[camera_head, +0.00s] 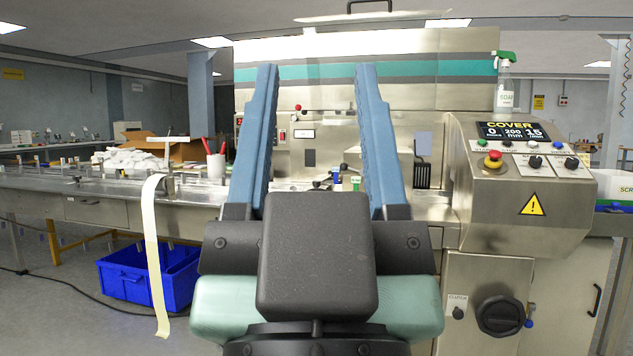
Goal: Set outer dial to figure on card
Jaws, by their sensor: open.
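My gripper (316,72) fills the middle of the view with its two blue fingers wide apart and nothing between them. On the sloped control panel (462,180) at the right are two small black dials, a left one (535,162) and a right, outer one (571,163). Their scales are too small to read. Above them a dark display (510,131) reads COVER, with 0, 200 mm and 15. I cannot make out a card with a readable figure. My gripper is left of the panel and apart from it.
A red emergency button (494,158) sits left of the dials. A large black knob (500,315) is below the panel. A spray bottle (505,85) stands above it. A blue crate (148,281) is on the floor at left, behind a hanging film strip (154,255).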

